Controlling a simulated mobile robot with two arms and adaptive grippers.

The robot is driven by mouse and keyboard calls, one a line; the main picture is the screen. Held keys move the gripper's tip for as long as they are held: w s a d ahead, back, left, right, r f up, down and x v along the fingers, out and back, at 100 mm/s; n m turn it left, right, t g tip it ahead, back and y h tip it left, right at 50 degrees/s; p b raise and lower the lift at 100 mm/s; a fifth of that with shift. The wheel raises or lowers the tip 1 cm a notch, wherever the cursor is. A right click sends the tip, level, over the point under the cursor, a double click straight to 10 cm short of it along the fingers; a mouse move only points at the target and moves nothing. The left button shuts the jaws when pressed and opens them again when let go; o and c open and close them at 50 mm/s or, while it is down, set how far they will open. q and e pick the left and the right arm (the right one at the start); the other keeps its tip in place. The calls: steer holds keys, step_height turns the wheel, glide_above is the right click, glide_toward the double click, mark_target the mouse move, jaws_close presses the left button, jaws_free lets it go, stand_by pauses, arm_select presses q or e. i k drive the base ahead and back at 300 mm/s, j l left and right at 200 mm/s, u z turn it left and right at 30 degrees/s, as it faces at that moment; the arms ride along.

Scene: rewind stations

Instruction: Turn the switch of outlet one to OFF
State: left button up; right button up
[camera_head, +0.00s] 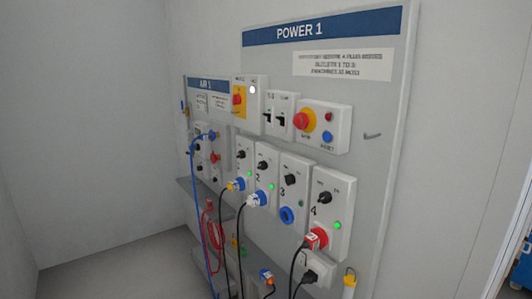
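Outlet one (244,163) is the leftmost of the numbered grey outlet boxes on the POWER 1 board in the head view. Its black rotary switch (242,154) is near the top of the box; its pointing direction is too small to tell. A green lamp (243,173) shows below the switch. Neither of my grippers is in view.
Outlets two (264,174), three (291,188) and four (324,212) stand to the right. A red emergency button (304,119) and a red-yellow main switch (239,99) are above. The AIR 1 board (207,84) and hanging hoses are left. The left floor (110,268) is clear.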

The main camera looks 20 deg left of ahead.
mark_target(241, 155)
steer(key=i+j+z, duration=0.1)
steer(key=j, duration=0.35)
steer(key=i+j+z, duration=0.15)
steer(key=j, duration=0.3)
steer(key=i+j+z, duration=0.1)
steer(key=j, duration=0.35)
steer(key=i+j+z, duration=0.1)
steer(key=i+j, duration=0.15)
steer(key=j, duration=0.25)
steer(key=i+j+z, duration=0.15)
steer(key=j, duration=0.35)
steer(key=k, duration=0.05)
